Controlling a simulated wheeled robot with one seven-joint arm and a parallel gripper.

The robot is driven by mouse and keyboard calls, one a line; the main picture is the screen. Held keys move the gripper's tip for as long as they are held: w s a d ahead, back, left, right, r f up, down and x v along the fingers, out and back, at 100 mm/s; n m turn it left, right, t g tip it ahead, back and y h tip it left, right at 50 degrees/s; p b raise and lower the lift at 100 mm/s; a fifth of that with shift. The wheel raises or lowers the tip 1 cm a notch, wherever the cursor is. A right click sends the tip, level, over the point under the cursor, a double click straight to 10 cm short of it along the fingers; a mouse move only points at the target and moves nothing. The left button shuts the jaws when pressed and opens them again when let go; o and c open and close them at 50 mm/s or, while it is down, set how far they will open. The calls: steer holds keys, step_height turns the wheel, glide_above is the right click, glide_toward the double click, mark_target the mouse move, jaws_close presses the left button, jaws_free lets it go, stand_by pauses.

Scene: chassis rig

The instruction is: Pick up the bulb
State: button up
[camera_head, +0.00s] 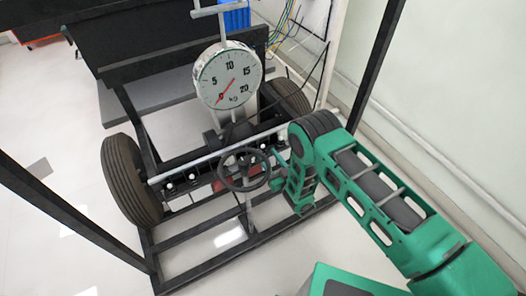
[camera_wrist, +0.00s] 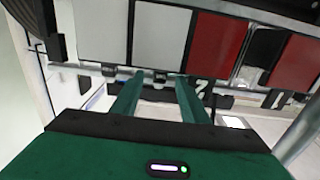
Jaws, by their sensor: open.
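Several small white round pieces, which may be bulbs, sit along the front bar of the chassis in the camera_head view; one white piece (camera_head: 170,187) is near the left wheel. They are too small to tell for sure. In the camera_wrist view I cannot make out a bulb clearly. My gripper (camera_wrist: 158,80) is open, its two green fingers apart with nothing seen between them. The fingertips reach toward the lower edge of a row of white and red panels (camera_wrist: 162,36). In the camera_head view my gripper is by the steering wheel, partly hidden by my arm.
The black steering wheel (camera_head: 243,169) stands close to my gripper. A round dial scale (camera_head: 229,76) hangs above the chassis. Tyres stand at the left (camera_head: 131,180) and right (camera_head: 287,99). Dark frame posts rise on both sides. The white floor at lower left is clear.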

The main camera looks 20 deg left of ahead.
steer(key=shift+x, duration=1.3)
jaws_close()
